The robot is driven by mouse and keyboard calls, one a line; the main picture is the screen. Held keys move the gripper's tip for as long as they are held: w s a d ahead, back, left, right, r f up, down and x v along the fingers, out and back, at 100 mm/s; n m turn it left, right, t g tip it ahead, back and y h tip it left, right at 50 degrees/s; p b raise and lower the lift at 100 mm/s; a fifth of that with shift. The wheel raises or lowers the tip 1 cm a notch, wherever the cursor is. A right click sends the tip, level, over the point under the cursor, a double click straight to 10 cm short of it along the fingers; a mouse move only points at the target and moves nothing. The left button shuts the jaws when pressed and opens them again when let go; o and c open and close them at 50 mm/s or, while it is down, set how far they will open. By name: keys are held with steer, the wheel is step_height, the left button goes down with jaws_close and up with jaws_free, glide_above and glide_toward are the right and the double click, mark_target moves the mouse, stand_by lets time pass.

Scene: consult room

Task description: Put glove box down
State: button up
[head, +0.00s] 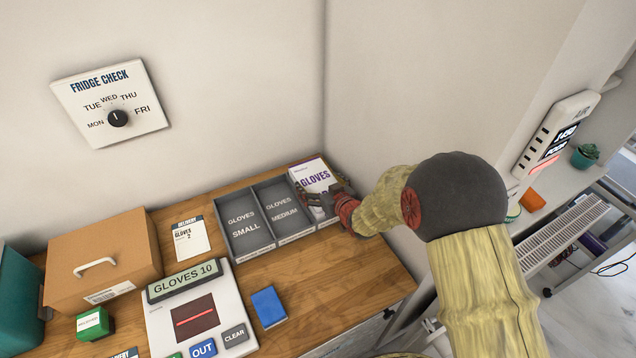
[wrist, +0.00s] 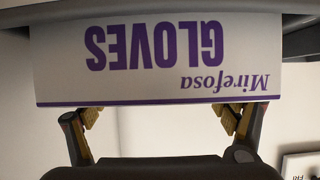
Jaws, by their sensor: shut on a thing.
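The glove box (head: 314,173), white with purple "GLOVES" lettering, is at the right-hand compartment of the grey glove tray (head: 274,247). My gripper (head: 325,202) is shut on the box at its near end. In the wrist view the box (wrist: 150,75) shows its lettering upside down, with my fingers (wrist: 160,118) at its lower edge, one toward each side. The compartments marked small (head: 244,225) and medium (head: 283,212) look empty. The box and gripper hide most of the right compartment, and I cannot tell whether the box touches its floor.
A counter panel reading "GLOVES 10" (head: 185,282), a blue block (head: 268,307), a green block (head: 94,324), a delivery card (head: 191,238) and a cardboard-coloured box (head: 105,252) stand on the wooden table (head: 340,268). Walls rise close behind and right of the tray.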

steer(key=o, duration=1.4)
steer(key=shift+r+p, duration=0.45)
steer(key=shift+p, duration=0.05)
steer(key=p+v, duration=0.2)
steer(key=v, duration=1)
steer(key=shift+r, duration=0.15)
